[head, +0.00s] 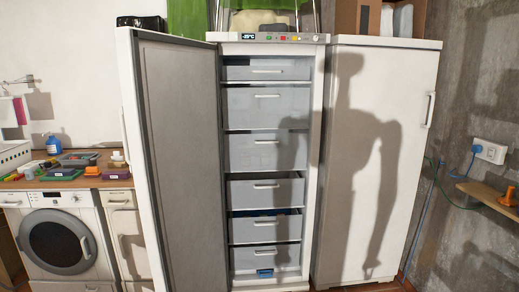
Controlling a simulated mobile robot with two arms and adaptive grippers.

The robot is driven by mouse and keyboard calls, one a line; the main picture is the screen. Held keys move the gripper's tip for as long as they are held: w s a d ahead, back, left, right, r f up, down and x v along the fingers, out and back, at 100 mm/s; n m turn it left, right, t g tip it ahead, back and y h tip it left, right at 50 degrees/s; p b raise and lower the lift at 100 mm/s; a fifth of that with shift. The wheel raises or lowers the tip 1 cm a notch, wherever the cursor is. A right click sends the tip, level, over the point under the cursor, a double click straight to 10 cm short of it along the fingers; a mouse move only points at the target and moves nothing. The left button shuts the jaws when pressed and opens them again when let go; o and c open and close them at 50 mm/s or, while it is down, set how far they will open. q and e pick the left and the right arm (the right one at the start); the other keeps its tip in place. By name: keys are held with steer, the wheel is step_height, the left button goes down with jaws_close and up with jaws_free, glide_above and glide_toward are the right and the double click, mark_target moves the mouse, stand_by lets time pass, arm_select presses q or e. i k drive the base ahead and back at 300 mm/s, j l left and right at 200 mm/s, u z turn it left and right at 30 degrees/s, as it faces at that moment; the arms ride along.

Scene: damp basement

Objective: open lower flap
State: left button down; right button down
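A tall white freezer (320,235) stands in the middle, with its door (185,165) swung open to the left. Inside is a stack of grey fronts with pale handles. The upper fronts, such as the top one (266,70), look closed. The lower fronts (265,190) seem to stand slightly forward, with dark gaps above them. Something blue shows above the second-lowest front (265,226). The lowest front (264,256) has a small blue patch at its bottom. I cannot tell which front is the lower flap. Neither of my grippers is in view.
A closed white cabinet (350,170) with a handle stands close on the right, a robot-shaped shadow on it. At left are a washing machine (60,240) and a cluttered wooden counter (75,182). A small wooden shelf (490,199) is on the right wall.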

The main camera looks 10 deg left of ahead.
mark_target(277, 141)
steer(key=i+j, duration=0.2)
steer(key=j, duration=0.15)
steer(key=i+j, duration=0.2)
steer(key=j, duration=0.2)
steer(key=i+j+u, duration=0.1)
steer(key=j, duration=0.25)
steer(key=i, duration=0.1)
